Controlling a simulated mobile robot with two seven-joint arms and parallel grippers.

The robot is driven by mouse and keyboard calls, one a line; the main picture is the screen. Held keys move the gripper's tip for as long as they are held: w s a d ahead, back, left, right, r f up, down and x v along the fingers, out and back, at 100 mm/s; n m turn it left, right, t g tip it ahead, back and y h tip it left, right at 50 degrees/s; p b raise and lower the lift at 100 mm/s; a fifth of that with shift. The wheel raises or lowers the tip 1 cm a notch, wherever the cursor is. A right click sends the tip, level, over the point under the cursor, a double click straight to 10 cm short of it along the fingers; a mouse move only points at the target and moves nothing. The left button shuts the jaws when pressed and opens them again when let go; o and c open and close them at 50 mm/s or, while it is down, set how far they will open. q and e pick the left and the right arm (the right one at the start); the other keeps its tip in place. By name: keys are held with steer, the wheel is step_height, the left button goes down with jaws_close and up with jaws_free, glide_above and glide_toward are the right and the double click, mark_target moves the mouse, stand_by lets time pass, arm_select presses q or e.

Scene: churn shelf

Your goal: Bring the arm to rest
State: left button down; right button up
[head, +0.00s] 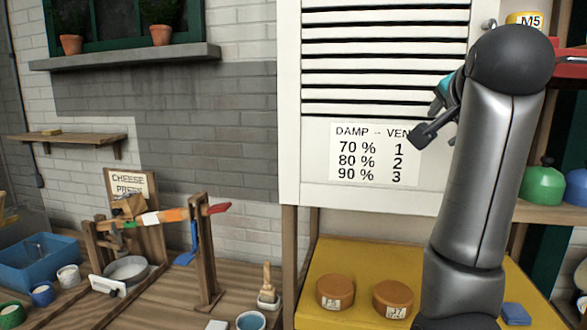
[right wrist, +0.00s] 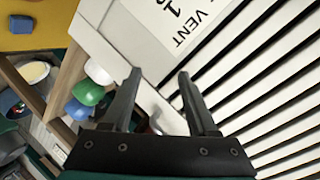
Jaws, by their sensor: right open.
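My right arm rises from the bottom right of the head view, with its wrist bent over at the top. My right gripper (head: 432,128) hangs at the left of the arm, in front of the white louvred panel and its damp and vent sign (head: 372,152). In the right wrist view the right gripper (right wrist: 160,75) has its two fingers apart with nothing between them. The sign (right wrist: 165,22) and the slats (right wrist: 262,90) lie beyond the fingers. My left gripper is in neither view.
Two round brown cheeses (head: 335,291) sit on a yellow board (head: 345,255) below the panel. A green jar (head: 542,186) stands on the right shelf. A wooden cheese press (head: 203,250), a blue tray (head: 40,262) and small cups occupy the left bench. A blue block (head: 515,314) lies near the arm.

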steer(key=s+a+f+n+g+y, duration=0.15)
steer(key=s+f+n, duration=0.25)
steer(key=f, duration=1.3)
steer(key=s+a+f+n+g, duration=0.1)
steer(key=s+f+n+g, duration=0.3)
steer(key=f, duration=1.3)
steer(key=s+a+f+n+g+y, duration=0.1)
steer(key=s+a+f+n+g, duration=0.2)
steer(key=s+f, duration=0.8)
steer(key=s+a+f+n+g+y, duration=0.1)
steer(key=s+a+f+n+y, duration=0.3)
steer(key=s, duration=1)
step_height(320, 180, down, 28)
steer(key=s+n+g+h+b, duration=0.1)
steer(key=h+b, duration=0.2)
steer(key=b, duration=0.3)
steer(key=s+d+f+g+b, duration=0.1)
steer(key=s+d+f+b, duration=0.1)
steer(key=s+f, duration=0.6)
steer(key=s+d+f+b, duration=0.1)
steer(key=s+f+b, duration=0.3)
steer(key=s+f, duration=0.4)
step_height(320, 180, down, 6)
steer(key=shift+d+f+g+b, duration=0.2)
steer(key=shift+d+g+b, duration=0.15)
